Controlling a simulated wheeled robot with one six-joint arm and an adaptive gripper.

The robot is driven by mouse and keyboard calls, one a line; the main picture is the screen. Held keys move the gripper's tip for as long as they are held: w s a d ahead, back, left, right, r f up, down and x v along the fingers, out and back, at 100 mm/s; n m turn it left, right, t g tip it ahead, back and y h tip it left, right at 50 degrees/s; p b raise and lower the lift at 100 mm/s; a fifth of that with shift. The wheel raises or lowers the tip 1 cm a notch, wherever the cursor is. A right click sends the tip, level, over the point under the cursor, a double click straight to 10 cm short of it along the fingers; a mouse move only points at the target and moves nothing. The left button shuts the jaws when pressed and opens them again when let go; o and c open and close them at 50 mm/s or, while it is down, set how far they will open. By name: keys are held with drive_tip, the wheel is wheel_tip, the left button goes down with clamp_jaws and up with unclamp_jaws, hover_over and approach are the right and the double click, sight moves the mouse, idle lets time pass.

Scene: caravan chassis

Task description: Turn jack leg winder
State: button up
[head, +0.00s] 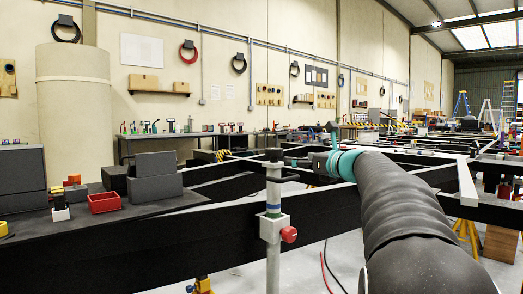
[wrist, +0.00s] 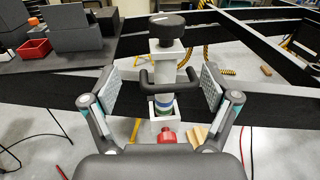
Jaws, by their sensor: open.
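The jack leg (head: 273,255) is a grey upright post with a white collar, a blue and green band and a red knob (head: 289,234). Its winder top (head: 273,155) is a round black knob on a grey head. In the wrist view the black knob (wrist: 167,24) stands beyond my gripper (wrist: 163,75), between its two spread fingers. The pads are apart from the post on both sides, and nothing is held. A black bar (wrist: 172,82) crosses in front of the post. In the head view my gripper (head: 312,152) is right of the winder top, partly hidden by its own wrist.
Black chassis beams (head: 180,238) run across behind and beside the post. At left, a dark bench top (head: 110,225) holds grey boxes (head: 155,178) and a red bin (head: 104,202). Cables (head: 325,268) lie on the floor. Yellow stands (head: 467,235) are at right.

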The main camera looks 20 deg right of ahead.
sight(279, 152)
drive_tip(key=shift+m, duration=0.3)
drive_tip(key=x, duration=0.4)
drive_tip(key=p+x, duration=0.1)
drive_tip(key=x, duration=0.4)
drive_tip(key=d+r+x, duration=0.1)
drive_tip(key=x, duration=0.3)
drive_tip(key=shift+w+a, duration=0.1)
drive_tip(key=shift+w, duration=0.35)
drive_tip(key=c, duration=1.2)
